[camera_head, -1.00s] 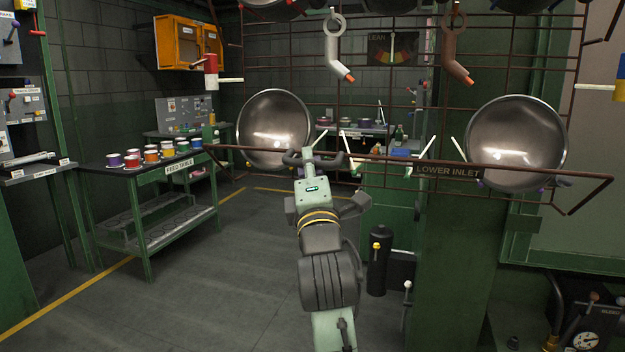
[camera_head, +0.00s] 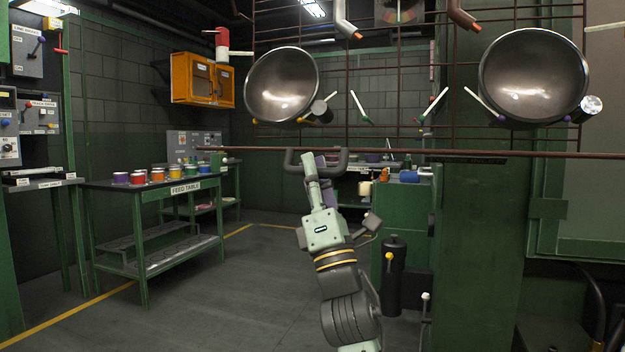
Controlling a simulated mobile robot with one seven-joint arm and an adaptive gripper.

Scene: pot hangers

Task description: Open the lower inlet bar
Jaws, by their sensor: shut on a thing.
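The lower inlet bar (camera_head: 420,153) is a thin rust-brown bar that runs nearly level across the head view, from left of my gripper to the right edge. Its label plate (camera_head: 468,159) is a dark strip seen edge-on, and its words cannot be read. My gripper (camera_head: 316,158) is at the left part of the bar, with its dark fingers closed around it. The exact contact is small and partly hidden by the fingers.
Two metal bowls (camera_head: 283,85) and (camera_head: 533,77) hang on a brown wire rack (camera_head: 400,60) behind and above the bar. A feed table (camera_head: 150,185) with several coloured cans stands at left. Green panels (camera_head: 480,240) stand at right. The floor (camera_head: 230,290) between is clear.

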